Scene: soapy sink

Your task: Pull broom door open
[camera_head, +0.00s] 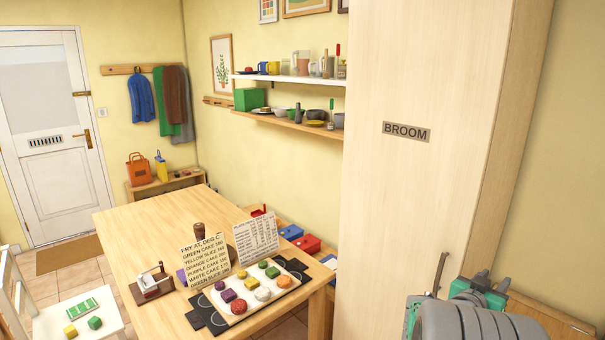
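The broom door (415,90) is the tall pale wooden front of a cupboard at the right of the head view, with a "BROOM" label on it. It looks shut, flush with the cupboard's side. A dark, slim, upright handle (441,270) shows low near the door's right edge. My gripper (436,297) is at the lower right, by the lower part of the handle. My grey and teal arm parts hide most of it and the handle's lower end. I cannot tell whether its fingers touch the handle or are open or shut.
A wooden table (150,222) with a tray of coloured cakes (250,296) and sign cards stands left of the cupboard. Shelves (290,122) with dishes hang behind. A low wooden surface (545,318) lies right of my arm. A white door (60,150) is at the far left.

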